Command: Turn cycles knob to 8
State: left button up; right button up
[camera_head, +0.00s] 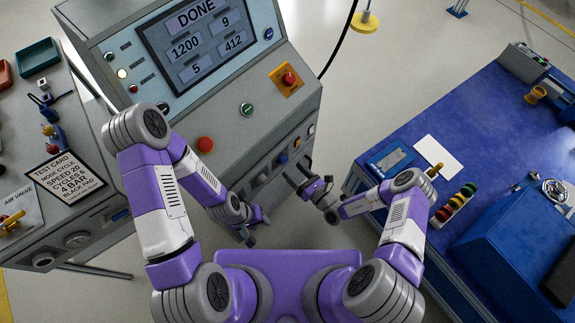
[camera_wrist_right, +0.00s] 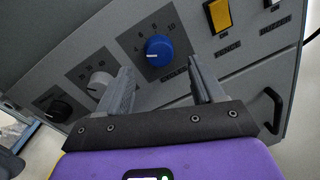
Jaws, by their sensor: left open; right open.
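The blue knob (camera_wrist_right: 158,48) sits on a dark square plate with numbers around it, on the machine's sloped front panel. In the head view, my right gripper (camera_head: 299,174) is at the panel's lower front. My left gripper (camera_head: 246,232) is open and empty, lower left of it.
A grey knob (camera_wrist_right: 99,84) and black knob (camera_wrist_right: 59,110) lie left of the blue one; a yellow switch (camera_wrist_right: 218,15) lies right. The machine's screen (camera_head: 207,40) reads DONE. A test card (camera_head: 66,177) lies left. A blue workbench (camera_head: 420,215) stands right.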

aim_at(285, 163)
jog(key=shift+b+x, duration=0.4)
jog(key=shift+x, duration=1.85)
jog(key=shift+c, duration=0.4)
jog(key=c, duration=1)
